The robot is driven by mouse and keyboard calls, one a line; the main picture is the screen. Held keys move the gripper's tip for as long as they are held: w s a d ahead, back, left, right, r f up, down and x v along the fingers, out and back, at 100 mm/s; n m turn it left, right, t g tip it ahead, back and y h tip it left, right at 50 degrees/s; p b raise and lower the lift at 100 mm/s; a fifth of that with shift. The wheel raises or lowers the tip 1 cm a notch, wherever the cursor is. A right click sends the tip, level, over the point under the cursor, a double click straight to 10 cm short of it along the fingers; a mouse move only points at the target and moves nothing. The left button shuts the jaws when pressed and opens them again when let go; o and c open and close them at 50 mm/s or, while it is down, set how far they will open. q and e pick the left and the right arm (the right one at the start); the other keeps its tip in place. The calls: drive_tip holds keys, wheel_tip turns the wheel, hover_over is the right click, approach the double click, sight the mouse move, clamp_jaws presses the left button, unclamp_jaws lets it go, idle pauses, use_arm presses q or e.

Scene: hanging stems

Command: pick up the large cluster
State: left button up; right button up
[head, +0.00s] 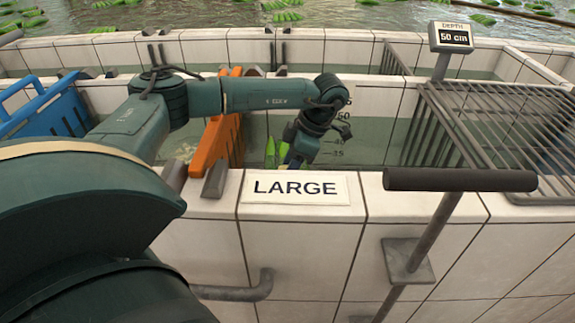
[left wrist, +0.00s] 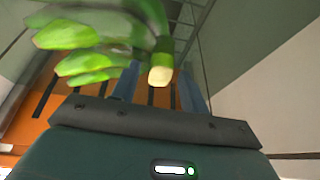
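The cluster is a bunch of green, finger-like fruit with a pale cut stem end. It fills the upper left of the left wrist view (left wrist: 85,40), and its stem end lies between my finger lines. In the head view, part of a green bunch (head: 270,152) shows inside the tank behind the LARGE sign (head: 295,188). My left gripper (head: 292,163) points down into the tank beside it, its tips partly hidden by the wall. In the left wrist view my left gripper's fingers (left wrist: 157,92) are spread apart. Whether they touch the stem I cannot tell. My right gripper is not in view.
An orange slotted divider (head: 218,135) stands just left of the bunch. A blue divider (head: 45,110) is farther left. A dark T-handle (head: 460,180) rises in front of the tiled wall.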

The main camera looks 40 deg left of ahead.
use_arm(q)
clamp_jaws()
drive_tip(key=shift+r, duration=0.15)
